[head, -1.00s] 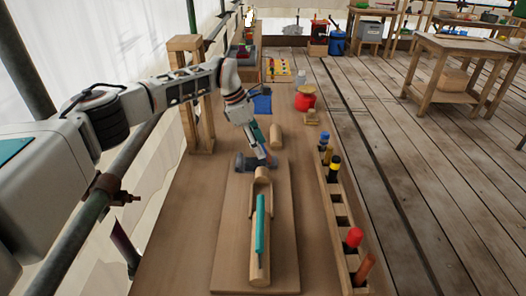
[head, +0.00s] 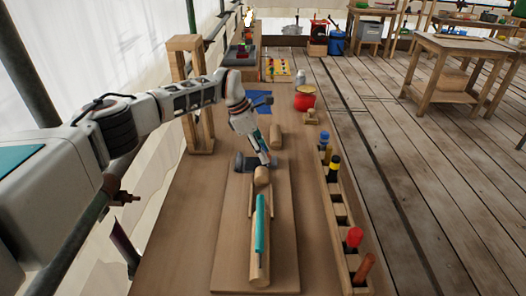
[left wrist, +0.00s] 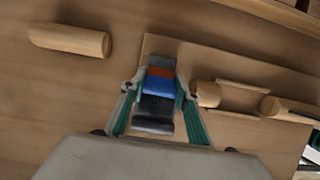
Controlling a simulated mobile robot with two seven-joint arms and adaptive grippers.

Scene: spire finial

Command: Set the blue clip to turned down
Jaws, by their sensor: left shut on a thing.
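The blue clip (left wrist: 160,86) shows in the left wrist view as a blue band with an orange-red part beside it, on a dark grey block (left wrist: 154,115). My left gripper (left wrist: 157,88) has its two teal-sided fingers on either side of the clip and is shut on it. In the head view my left gripper (head: 264,158) reaches down at the grey block (head: 243,163), which sits on a wooden board (head: 229,230). The fingers hide the clip there, so its exact turn is hard to tell. My right gripper is in neither view.
A wooden dowel (head: 276,137) lies behind the block. A dowel with a teal bar (head: 260,225) lies in front. A wooden rack (head: 333,205) with coloured pegs stands to the right, and a wooden frame (head: 205,100) to the left.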

